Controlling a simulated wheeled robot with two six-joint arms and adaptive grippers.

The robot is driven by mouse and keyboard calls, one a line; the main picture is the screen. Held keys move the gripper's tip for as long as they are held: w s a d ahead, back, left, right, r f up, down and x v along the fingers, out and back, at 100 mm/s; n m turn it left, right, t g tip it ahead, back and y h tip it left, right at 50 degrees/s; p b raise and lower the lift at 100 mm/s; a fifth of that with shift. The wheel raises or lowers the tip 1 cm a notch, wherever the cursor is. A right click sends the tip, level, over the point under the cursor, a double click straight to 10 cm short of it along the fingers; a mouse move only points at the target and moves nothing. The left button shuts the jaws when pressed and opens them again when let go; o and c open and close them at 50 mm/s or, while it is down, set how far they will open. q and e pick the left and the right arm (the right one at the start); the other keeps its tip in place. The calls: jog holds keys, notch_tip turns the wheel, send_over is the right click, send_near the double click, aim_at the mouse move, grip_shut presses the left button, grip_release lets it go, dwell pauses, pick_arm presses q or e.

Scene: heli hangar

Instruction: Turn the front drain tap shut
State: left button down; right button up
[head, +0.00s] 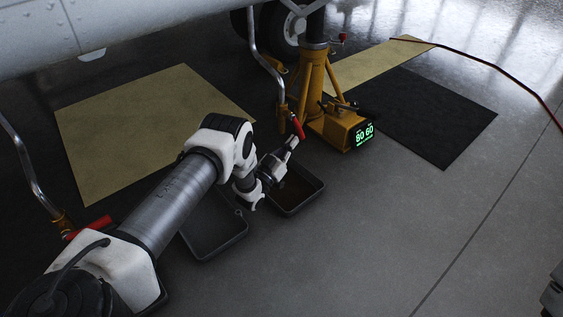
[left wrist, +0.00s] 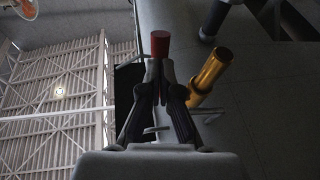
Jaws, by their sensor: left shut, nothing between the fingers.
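A drain tap with a brass body (head: 282,108) and a red lever (head: 297,128) hangs at the lower end of a bent metal pipe, near the yellow jack. My left gripper (head: 291,145) is at the lower end of this lever, its fingers closed with nothing between them. In the left wrist view the red lever (left wrist: 160,43) shows end-on at the fingertips, and the brass body (left wrist: 212,70) is to their right. I cannot tell if they touch. A second tap with a red lever (head: 95,226) is at the left.
A yellow jack (head: 315,85) with a lit green display (head: 364,134) stands just right of the tap. Dark trays (head: 237,240) (head: 318,188) lie below my left arm. The aircraft belly (head: 120,25) hangs overhead.

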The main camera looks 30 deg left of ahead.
pick_arm(q)
jog(key=shift+w+r, duration=0.2)
jog(key=shift+w, duration=0.2)
pick_arm(e)
jog(key=shift+f, duration=0.25)
